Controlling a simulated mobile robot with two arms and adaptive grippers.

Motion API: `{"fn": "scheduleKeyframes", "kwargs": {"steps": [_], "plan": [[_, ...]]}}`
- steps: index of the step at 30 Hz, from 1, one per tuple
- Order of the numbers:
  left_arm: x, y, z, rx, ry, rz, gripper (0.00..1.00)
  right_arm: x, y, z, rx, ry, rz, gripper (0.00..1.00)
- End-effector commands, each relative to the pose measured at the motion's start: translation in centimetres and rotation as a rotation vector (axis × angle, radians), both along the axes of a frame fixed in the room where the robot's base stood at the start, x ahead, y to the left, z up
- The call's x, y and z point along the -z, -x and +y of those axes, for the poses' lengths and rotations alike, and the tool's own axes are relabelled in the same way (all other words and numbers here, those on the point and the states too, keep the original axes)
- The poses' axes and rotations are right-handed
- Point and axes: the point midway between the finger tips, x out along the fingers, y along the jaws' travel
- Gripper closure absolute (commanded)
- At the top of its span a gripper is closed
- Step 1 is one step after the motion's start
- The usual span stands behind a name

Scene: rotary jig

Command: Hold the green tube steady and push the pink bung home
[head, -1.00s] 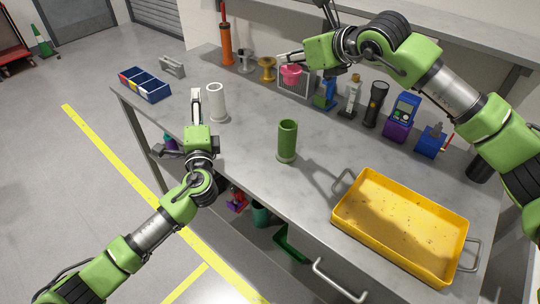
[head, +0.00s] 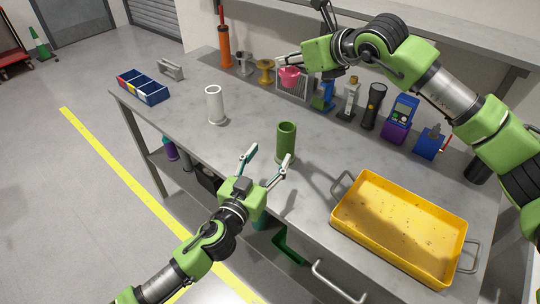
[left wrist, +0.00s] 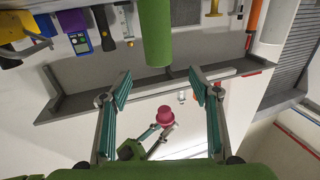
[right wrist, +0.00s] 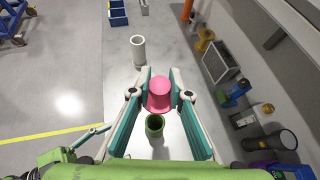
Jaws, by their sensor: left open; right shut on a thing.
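The green tube (head: 286,142) stands upright on the bench, its open top showing in the right wrist view (right wrist: 155,125). My left gripper (head: 266,160) is open beside the tube, on its near left side, with its fingers apart and nothing between them. In the left wrist view the tube (left wrist: 155,32) lies ahead, beyond the open fingertips. The pink bung (head: 290,77) is held in my right gripper (right wrist: 160,82), which is shut on it. It is up in the air toward the back of the bench and not touching the tube.
A yellow tray (head: 392,230) stands on the right of the bench. A white tube (head: 214,105) stands left of the green one. A blue bin (head: 143,87) is at the far left. Several items, including a torch (head: 373,106), line the back.

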Motion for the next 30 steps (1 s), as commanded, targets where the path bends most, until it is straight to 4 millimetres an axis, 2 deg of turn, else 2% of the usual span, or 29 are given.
{"fn": "scheduleKeyframes", "kwargs": {"steps": [5,21,30], "plan": [[-0.1,-0.9,-0.6,0.007,0.023,0.007,0.44,0.0,0.0,0.0,0.0,-0.001,-0.001,1.0],[0.0,-9.1,-3.7,0.005,0.02,0.006,0.44,0.0,0.0,0.0,0.0,-0.001,-0.001,1.0],[0.0,-11.0,-4.4,0.007,0.02,0.006,0.44,0.0,0.0,0.0,0.0,-0.001,-0.001,1.0]]}}
